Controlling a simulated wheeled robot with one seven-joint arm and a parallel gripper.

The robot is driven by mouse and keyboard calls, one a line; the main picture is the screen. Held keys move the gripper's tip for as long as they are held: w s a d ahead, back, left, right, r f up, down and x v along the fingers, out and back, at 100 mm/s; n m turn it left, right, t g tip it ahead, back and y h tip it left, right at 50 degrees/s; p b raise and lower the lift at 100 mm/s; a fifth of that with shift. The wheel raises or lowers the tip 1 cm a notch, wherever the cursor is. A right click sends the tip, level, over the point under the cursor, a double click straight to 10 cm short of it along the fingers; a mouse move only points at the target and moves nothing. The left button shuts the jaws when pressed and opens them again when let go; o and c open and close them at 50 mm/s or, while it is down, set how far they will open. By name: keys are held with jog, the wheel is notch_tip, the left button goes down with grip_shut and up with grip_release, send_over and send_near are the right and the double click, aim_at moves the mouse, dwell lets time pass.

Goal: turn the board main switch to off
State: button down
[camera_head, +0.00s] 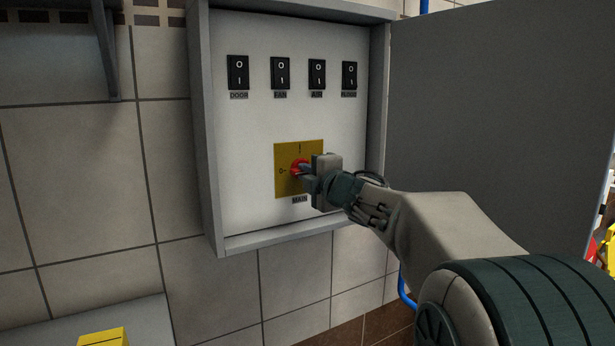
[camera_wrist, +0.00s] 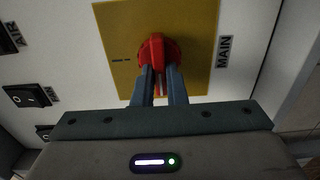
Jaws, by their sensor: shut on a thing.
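The board main switch is a red rotary knob (camera_head: 299,167) on a yellow plate (camera_head: 285,185) inside the open wall panel. The label MAIN stands beside the plate, which bears a 0 mark on its left and an I mark at its top in the head view. My gripper (camera_head: 305,171) reaches in from the right and is shut on the red knob. In the wrist view the two fingers (camera_wrist: 160,84) lie either side of the red knob (camera_wrist: 156,55). The fingers and hand hide part of the knob, so its exact angle is hard to tell.
A row of several black rocker switches (camera_head: 280,73) sits above the main switch. The panel door (camera_head: 480,90) stands open on the right. The grey box frame (camera_head: 212,150) edges the panel. A yellow object (camera_head: 102,338) lies at the lower left.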

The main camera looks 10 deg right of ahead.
dwell(0.3)
jog(key=c, duration=1.5)
grip_release()
jog(key=shift+o, duration=0.2)
jog(key=shift+s, duration=0.1)
jog(key=v, duration=1.3)
jog(key=shift+s+p, duration=0.3)
jog(key=shift+p, duration=0.15)
jog(key=shift+d, duration=0.15)
